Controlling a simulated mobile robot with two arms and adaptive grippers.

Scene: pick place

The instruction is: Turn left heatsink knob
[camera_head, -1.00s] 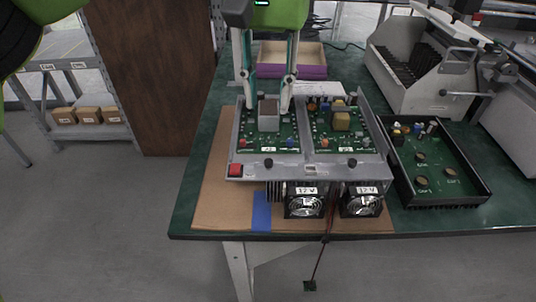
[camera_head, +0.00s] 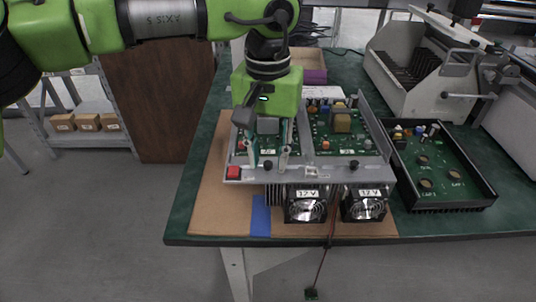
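The left heatsink knob (camera_head: 268,164) is a small black knob on the front edge of the metal heatsink unit (camera_head: 310,176). A similar right knob (camera_head: 354,165) sits farther right on the same edge. My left gripper (camera_head: 268,157) comes down from above with its fingers apart. One fingertip is on each side of the left knob in the picture. Whether they touch it cannot be told. Nothing is seen held. My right gripper is not in view.
A red button (camera_head: 233,173) is left of the left knob. Two fans (camera_head: 305,205) hang at the unit's front. A black tray with a circuit board (camera_head: 440,165) lies to the right. A blue tape strip (camera_head: 261,215) marks the brown mat (camera_head: 215,205).

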